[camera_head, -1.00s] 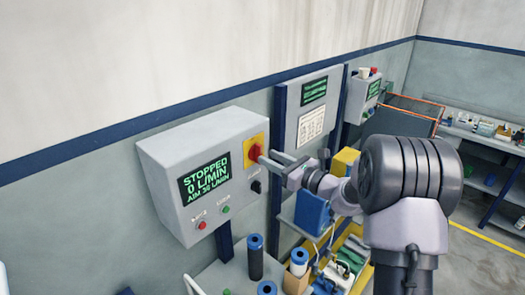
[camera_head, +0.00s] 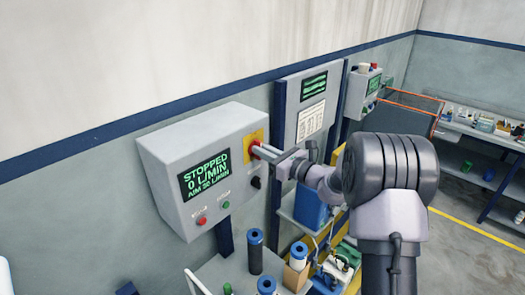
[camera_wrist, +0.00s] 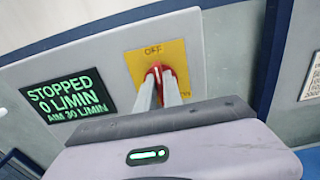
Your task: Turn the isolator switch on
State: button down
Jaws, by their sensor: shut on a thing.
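The isolator switch is a red rotary handle (camera_wrist: 157,70) on a yellow square plate (camera_wrist: 180,58) at the right of a grey control box front. OFF is printed at the plate's top; another label at its right is partly hidden by a finger. My gripper (camera_wrist: 159,80) is shut on the red handle, its two pale fingers on either side of it. In the head view the yellow plate (camera_head: 247,142) shows beside my gripper (camera_head: 259,149), which reaches in from the right. The box display (camera_head: 205,175) reads STOPPED, 0 L/MIN, with an aim line below.
A black knob (camera_head: 256,182) sits below the switch. A red button (camera_head: 202,220) and a green button (camera_head: 225,205) are lower left on the box. A bench with blue-capped cylinders (camera_head: 256,250) stands below. Another panel (camera_head: 310,108) is to the right.

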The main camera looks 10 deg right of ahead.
jog(key=shift+m, duration=0.3)
jog(key=shift+w+d+f+m+p, duration=0.1)
jog(key=shift+m+p, duration=1.85)
jog(key=shift+m, duration=0.9)
jog(key=shift+w+d+f+m+p, duration=0.1)
jog(key=shift+m+p, duration=1.9)
jog(key=shift+m, duration=0.9)
jog(key=shift+d+f+m+p, duration=0.1)
jog(key=shift+m+p, duration=1.85)
jog(key=shift+m, duration=0.9)
jog(key=c, duration=1.5)
grip_release()
